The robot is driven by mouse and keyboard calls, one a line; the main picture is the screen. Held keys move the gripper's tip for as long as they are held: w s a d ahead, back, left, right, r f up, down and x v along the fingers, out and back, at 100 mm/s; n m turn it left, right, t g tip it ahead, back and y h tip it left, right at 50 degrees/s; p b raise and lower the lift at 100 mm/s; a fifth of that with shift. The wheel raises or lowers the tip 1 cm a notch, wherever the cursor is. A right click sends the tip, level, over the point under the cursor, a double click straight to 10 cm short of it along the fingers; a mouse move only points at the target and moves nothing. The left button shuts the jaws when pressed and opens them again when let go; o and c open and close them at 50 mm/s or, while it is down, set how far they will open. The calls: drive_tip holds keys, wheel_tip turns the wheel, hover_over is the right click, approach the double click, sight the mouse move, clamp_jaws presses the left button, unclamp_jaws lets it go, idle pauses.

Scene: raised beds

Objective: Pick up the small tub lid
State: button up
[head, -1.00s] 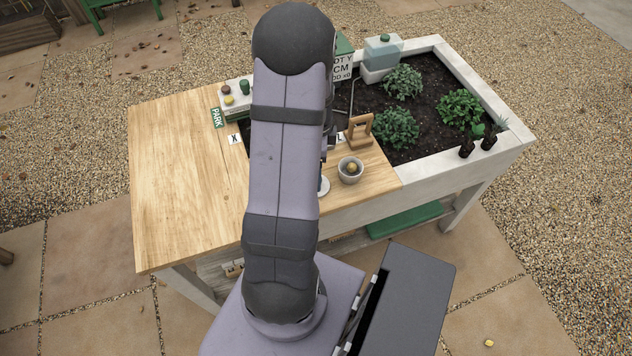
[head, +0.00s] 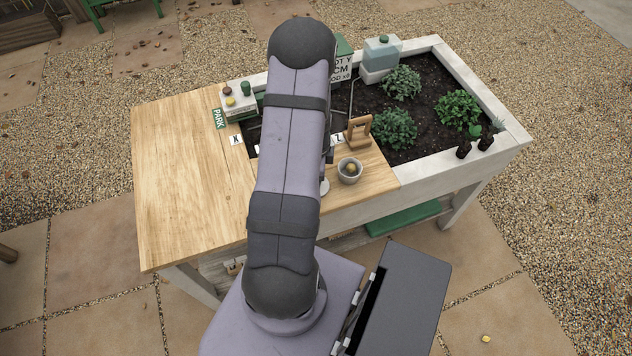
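I cannot make out a small tub lid for certain. A pale, rounded edge (head: 324,187) shows on the wooden top just right of my arm, beside the small pot; most of it is hidden, so I cannot tell whether it is the lid. My arm stands upright across the middle of the head view and covers that part of the table. My gripper is hidden behind it, so neither its fingers nor anything between them shows.
A small pot (head: 349,177) with a yellowish thing in it stands on the wooden top (head: 185,180). A wooden stand (head: 358,131) is behind it. A soil bed (head: 425,115) with plants lies to the right. The left half of the top is clear.

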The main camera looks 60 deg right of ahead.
drive_tip(key=c, duration=1.1)
drive_tip(key=shift+c, duration=0.2)
